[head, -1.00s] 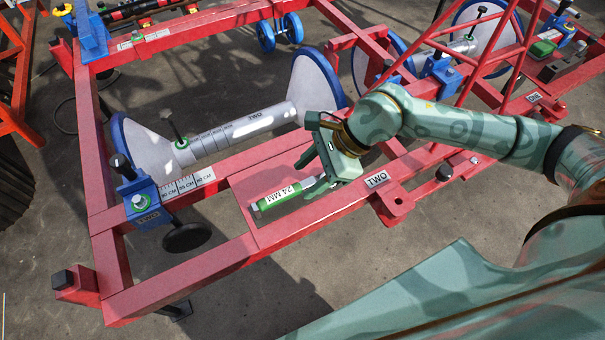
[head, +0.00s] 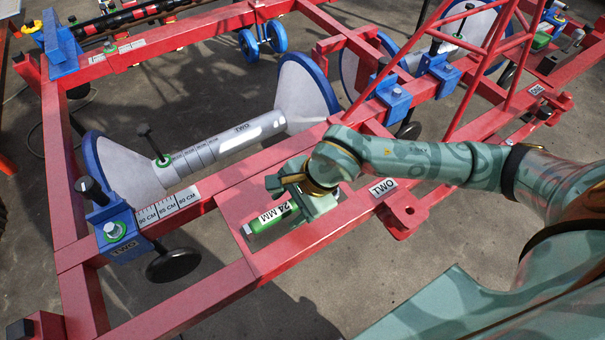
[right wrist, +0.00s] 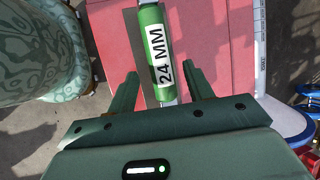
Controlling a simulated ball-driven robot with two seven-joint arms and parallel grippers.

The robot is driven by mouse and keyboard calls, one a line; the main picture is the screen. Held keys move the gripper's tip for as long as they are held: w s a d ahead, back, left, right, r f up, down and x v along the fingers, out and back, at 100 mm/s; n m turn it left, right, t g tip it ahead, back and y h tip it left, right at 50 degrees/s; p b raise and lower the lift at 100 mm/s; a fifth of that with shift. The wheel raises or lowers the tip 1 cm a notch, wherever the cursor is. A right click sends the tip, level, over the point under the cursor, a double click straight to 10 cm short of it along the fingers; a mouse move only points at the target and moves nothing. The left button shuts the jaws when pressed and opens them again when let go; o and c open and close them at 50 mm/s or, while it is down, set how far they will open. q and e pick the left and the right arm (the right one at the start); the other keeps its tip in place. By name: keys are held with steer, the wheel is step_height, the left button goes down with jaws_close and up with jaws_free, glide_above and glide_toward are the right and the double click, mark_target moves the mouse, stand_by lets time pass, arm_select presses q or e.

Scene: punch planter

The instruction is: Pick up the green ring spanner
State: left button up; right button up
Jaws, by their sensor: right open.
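The green ring spanner (head: 265,222), with a white "24 MM" label, lies on a flat red plate of the frame. Its right part is hidden under my right gripper (head: 296,202) in the head view. In the right wrist view the spanner's green handle (right wrist: 150,22) runs between the two open fingers of my right gripper (right wrist: 162,80), with gaps on both sides. The fingers are open and not closed on it. I cannot tell how far above the plate the fingertips are. My left gripper is not in view.
The red frame (head: 200,290) surrounds the plate. A grey roller with blue-rimmed cones (head: 230,138) lies behind it. A blue clamp (head: 115,230) with a black knob (head: 173,264) stands to the left. Red slanted bars (head: 410,60) rise at the back right.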

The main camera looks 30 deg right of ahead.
mark_target(285, 208)
steer(key=b+x, duration=0.1)
steer(key=x, duration=0.2)
steer(key=shift+w+a+f, duration=0.1)
steer(key=shift+f, duration=0.1)
steer(key=shift+r, duration=0.1)
jaws_close()
steer(key=shift+r, duration=0.1)
